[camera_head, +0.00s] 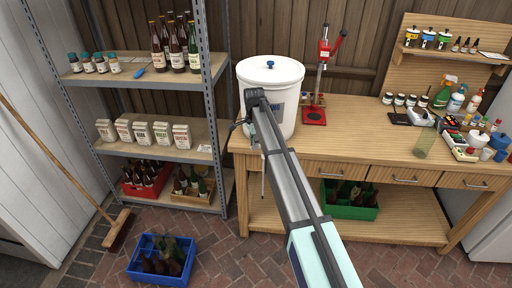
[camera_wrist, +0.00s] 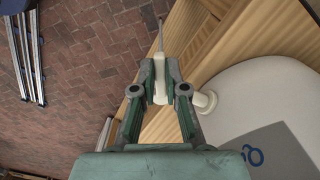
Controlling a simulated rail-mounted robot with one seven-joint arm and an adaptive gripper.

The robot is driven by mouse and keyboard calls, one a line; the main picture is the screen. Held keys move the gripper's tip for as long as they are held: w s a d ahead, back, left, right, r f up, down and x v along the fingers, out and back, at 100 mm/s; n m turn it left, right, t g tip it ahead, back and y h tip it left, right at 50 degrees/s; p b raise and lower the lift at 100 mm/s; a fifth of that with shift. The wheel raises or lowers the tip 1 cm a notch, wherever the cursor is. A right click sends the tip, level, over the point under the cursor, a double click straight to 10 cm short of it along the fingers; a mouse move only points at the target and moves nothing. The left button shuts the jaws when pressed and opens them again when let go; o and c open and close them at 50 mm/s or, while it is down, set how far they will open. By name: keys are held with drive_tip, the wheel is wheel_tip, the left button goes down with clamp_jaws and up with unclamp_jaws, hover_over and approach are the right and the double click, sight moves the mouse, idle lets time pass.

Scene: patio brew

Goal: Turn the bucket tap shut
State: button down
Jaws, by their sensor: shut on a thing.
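The white bucket (camera_head: 285,82) stands on the left end of the wooden bench, its lid on. Its pale wall also fills the right of the wrist view (camera_wrist: 255,90). The white bucket tap (camera_wrist: 207,102) sticks out from the bucket's side, and its pale front part lies between my fingertips. A thin wand (camera_wrist: 161,38) extends beyond it. My gripper (camera_wrist: 160,82) is shut on the tap's pale front part. Whether it grips the lever or the body is not clear. In the head view my arm hides most of the tap.
The wooden bench (camera_head: 345,141) carries a red bottle capper (camera_head: 323,60) right of the bucket, with bottles and jars farther right. A metal shelf rack (camera_head: 215,100) stands close on the left. A blue crate (camera_head: 160,268) of bottles sits on the brick floor.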

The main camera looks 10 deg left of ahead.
drive_tip(key=shift+w+a+m+b, duration=0.15)
drive_tip(key=shift+w+m+b, duration=0.35)
drive_tip(key=shift+m, duration=1.05)
drive_tip(key=shift+w+a+m+b, duration=0.15)
drive_tip(key=shift+w+m, duration=0.5)
drive_tip(key=shift+m, duration=0.9)
drive_tip(key=c, duration=1.2)
unclamp_jaws()
drive_tip(key=shift+w, duration=0.1)
wheel_tip(320, 180, up, 12)
